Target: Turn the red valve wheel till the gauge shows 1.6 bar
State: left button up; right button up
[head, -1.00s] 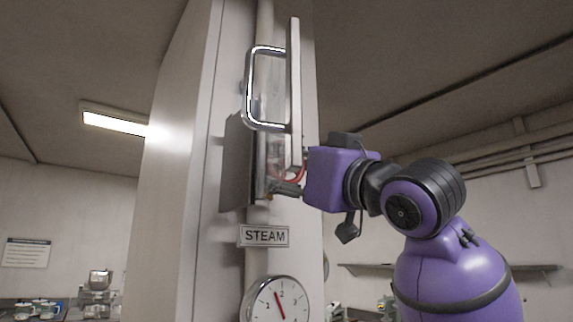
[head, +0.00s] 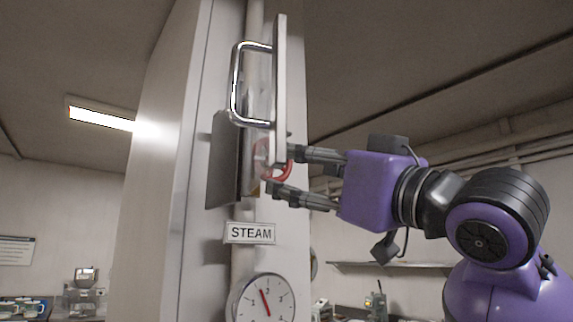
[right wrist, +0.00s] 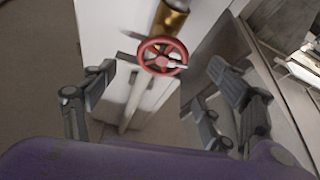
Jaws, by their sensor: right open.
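The red valve wheel (head: 289,171) is partly hidden behind an upright pale panel in the head view. In the right wrist view the wheel (right wrist: 163,55) shows whole, a red spoked ring below a brass fitting. My right gripper (head: 282,170) is open, its fingertips close to the wheel's near side. In the right wrist view the open fingers (right wrist: 161,68) stand on either side of the wheel, apart from it. The round white gauge (head: 262,303) is cut by the bottom edge; its red needle points up and slightly left, just left of the 2. My left gripper is out of view.
An upright panel with a chrome handle (head: 236,85) stands beside the wheel, and a grey plate (head: 222,165) is to its left. A STEAM sign (head: 250,233) hangs between wheel and gauge. A shelf (head: 390,265) runs along the wall at the right.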

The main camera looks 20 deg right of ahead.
jog(key=v, duration=0.3)
jog(key=shift+s+d+f, duration=0.15)
jog(key=shift+s+f, duration=0.05)
jog(key=shift+s, duration=0.15)
dwell(0.4)
